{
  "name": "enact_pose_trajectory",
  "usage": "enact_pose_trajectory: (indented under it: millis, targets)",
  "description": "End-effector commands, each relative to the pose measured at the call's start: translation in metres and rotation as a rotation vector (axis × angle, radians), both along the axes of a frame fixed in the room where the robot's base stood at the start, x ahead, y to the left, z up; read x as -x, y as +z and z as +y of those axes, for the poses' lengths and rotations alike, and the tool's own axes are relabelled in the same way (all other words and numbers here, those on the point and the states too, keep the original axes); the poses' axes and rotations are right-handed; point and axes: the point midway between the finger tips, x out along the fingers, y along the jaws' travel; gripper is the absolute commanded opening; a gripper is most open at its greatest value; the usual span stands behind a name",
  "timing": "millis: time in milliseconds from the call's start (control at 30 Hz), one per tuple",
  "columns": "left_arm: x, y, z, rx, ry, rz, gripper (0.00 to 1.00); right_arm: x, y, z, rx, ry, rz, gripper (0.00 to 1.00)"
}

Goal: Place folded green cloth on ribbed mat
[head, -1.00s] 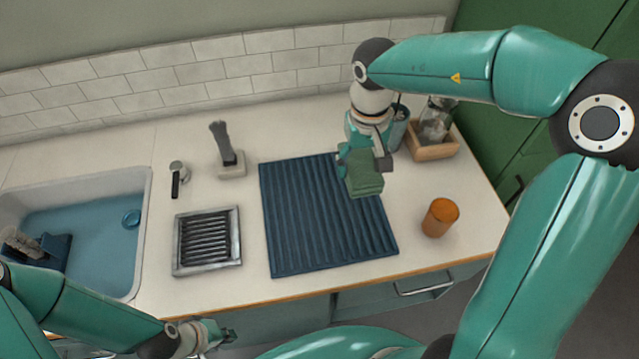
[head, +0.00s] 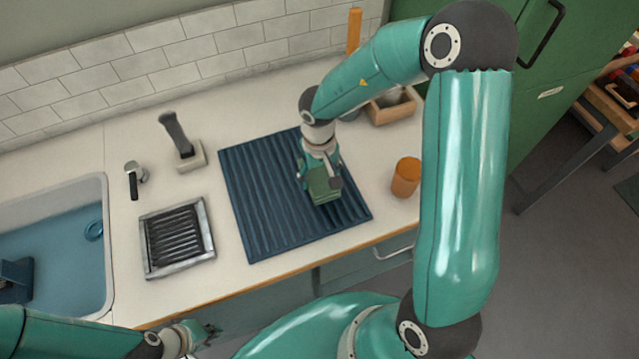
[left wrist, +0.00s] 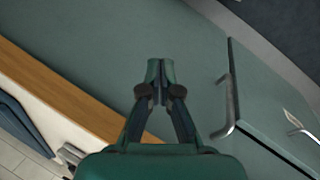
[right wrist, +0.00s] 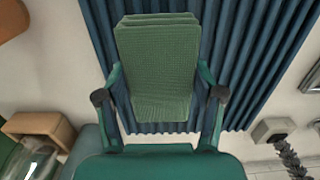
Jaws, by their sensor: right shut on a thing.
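The folded green cloth (head: 324,190) is a thick layered stack over the right part of the blue ribbed mat (head: 260,205). My right gripper (head: 319,176) is shut on the cloth from its back end. In the right wrist view the cloth (right wrist: 157,62) lies between the two fingers, with the mat (right wrist: 240,60) beneath and around it. I cannot tell whether the cloth touches the mat. My left gripper (head: 208,334) is empty in front of the counter; in the left wrist view its fingertips (left wrist: 160,72) are together.
An orange cup (head: 406,177) stands right of the mat. A wooden box (head: 393,108) is behind it. A metal-framed drain rack (head: 177,238), a brush in a holder (head: 187,150) and the sink (head: 60,245) are to the left. The counter's front edge is close to the mat.

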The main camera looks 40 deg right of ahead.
Motion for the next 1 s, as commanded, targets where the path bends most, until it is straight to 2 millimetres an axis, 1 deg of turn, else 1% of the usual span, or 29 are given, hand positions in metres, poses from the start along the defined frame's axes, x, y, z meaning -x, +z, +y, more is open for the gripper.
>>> enact_pose_trajectory:
  millis: [200, 267, 633, 667, 700, 800, 1000]
  targets:
    - [0.000, -0.008, 0.000, 0.000, 0.000, 0.000, 0.00, 0.001, -0.032, 0.000, 0.000, 0.000, 0.004, 0.28]
    - [0.000, -0.009, 0.000, 0.000, 0.000, 0.000, 0.00, 0.001, -0.038, 0.000, -0.001, -0.002, 0.003, 0.28]
    - [0.000, -0.006, 0.000, 0.000, 0.000, 0.000, 0.00, 0.001, -0.040, 0.000, -0.001, 0.000, 0.002, 0.28]
    - [0.000, -0.006, 0.000, 0.000, 0.000, 0.000, 0.00, 0.001, -0.041, 0.000, 0.000, -0.001, 0.001, 0.71]
    - [0.000, -0.007, 0.000, 0.000, 0.000, 0.000, 0.00, 0.001, -0.041, 0.000, 0.000, -0.001, 0.001, 0.78]
    - [0.000, -0.007, 0.000, 0.000, 0.000, 0.000, 0.00, 0.001, -0.041, 0.000, 0.000, -0.001, 0.001, 0.93]
    - [0.000, -0.007, 0.000, 0.000, 0.000, 0.000, 0.00, 0.000, -0.041, 0.000, 0.000, -0.001, 0.001, 0.93]
